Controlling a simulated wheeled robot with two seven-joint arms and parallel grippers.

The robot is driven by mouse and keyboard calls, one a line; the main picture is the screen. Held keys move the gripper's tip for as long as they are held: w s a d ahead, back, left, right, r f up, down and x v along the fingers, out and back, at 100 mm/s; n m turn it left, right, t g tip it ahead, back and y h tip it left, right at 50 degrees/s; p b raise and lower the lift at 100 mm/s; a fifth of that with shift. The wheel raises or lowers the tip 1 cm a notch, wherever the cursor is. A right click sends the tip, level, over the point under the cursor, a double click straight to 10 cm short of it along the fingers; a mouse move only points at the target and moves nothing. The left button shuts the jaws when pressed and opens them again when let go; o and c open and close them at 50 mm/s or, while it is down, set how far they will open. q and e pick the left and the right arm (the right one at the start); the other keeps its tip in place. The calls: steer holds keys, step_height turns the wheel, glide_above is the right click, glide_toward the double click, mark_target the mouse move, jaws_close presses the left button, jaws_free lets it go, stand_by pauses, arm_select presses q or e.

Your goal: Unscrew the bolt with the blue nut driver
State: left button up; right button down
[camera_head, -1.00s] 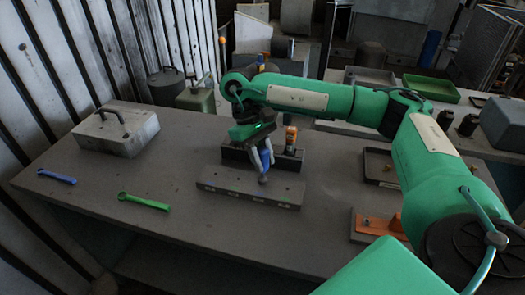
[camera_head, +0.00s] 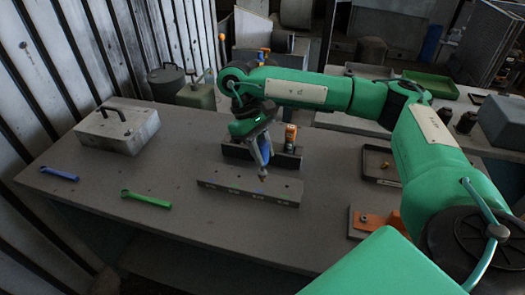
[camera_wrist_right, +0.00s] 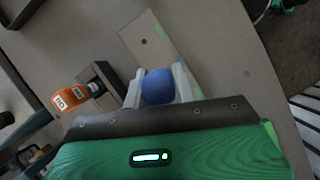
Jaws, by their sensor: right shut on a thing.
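The blue nut driver (camera_head: 265,146) is held upright, slightly tilted, between the fingers of my right gripper (camera_head: 262,155). The right wrist view shows its round blue handle end (camera_wrist_right: 158,86) between the two pale fingers of the gripper (camera_wrist_right: 159,92), which is shut on it. Its lower tip (camera_head: 262,177) is over the grey bar (camera_head: 240,191) with holes and coloured marks; whether it touches cannot be told. A small bolt-like piece (camera_head: 363,218) shows on the orange bracket (camera_head: 382,220) at the right, away from the gripper. My left gripper is not in view.
A black holder (camera_head: 236,153) with an orange-handled tool (camera_head: 291,134) stands behind the bar. Blue (camera_head: 58,173) and green (camera_head: 147,199) wrenches lie at the left. A grey metal box (camera_head: 118,130) and a dark tray (camera_head: 380,168) are also on the table. The front middle is clear.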

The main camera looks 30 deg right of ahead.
steer(key=shift+r+p, duration=2.65)
steer(key=shift+r, duration=0.6)
